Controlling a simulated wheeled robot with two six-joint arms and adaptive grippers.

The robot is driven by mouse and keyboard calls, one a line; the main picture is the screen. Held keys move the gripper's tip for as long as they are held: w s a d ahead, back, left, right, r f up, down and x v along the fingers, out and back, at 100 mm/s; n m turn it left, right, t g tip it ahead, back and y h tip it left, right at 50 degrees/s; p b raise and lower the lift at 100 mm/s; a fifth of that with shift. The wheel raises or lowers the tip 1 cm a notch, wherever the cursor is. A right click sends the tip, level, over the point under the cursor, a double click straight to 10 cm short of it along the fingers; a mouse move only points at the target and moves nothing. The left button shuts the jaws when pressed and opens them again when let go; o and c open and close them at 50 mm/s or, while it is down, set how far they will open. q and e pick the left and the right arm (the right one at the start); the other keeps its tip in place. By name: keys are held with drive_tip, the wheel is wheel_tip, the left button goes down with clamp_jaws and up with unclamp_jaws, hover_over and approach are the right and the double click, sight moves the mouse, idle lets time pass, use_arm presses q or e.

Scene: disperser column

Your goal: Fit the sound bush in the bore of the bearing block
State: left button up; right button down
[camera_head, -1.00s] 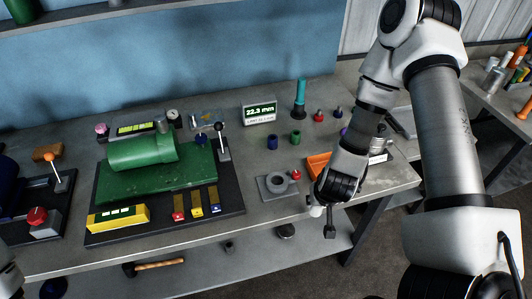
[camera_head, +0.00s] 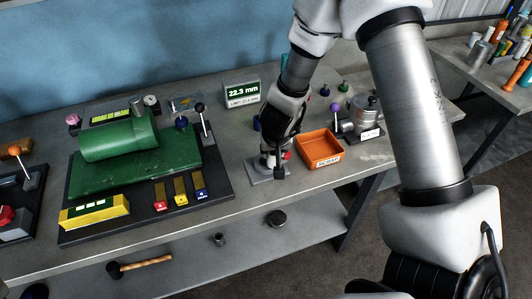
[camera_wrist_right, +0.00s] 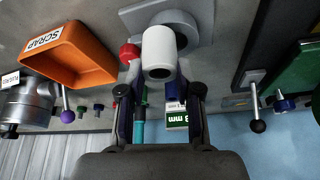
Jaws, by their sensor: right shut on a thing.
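The bearing block (camera_head: 258,173) is a grey block on a flat plate near the bench's front edge, mostly covered by my right gripper in the head view. It also shows in the right wrist view (camera_wrist_right: 203,14), just beyond the bush. The white, hollow bush (camera_wrist_right: 158,52) is held between the fingers of my right gripper (camera_wrist_right: 159,80). In the head view, my right gripper (camera_head: 274,160) is over the block. I cannot tell whether the bush is above the bore or touching the block. My left gripper is out of view.
An orange scrap tray (camera_head: 320,147) stands right of the block, with a metal pot (camera_head: 367,115) behind it. A red-knobbed part (camera_wrist_right: 129,53) is close beside the bush. A green machine (camera_head: 130,150) stands left. A display (camera_head: 241,92) is behind.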

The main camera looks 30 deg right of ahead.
drive_tip(key=w+p, duration=0.1)
drive_tip(key=w, duration=0.2)
drive_tip(key=shift+w+a+f, duration=0.1)
wheel_tip(320, 180, down, 4)
drive_tip(key=b, duration=0.5)
drive_tip(key=shift+w, duration=0.1)
drive_tip(key=c, duration=0.8)
unclamp_jaws()
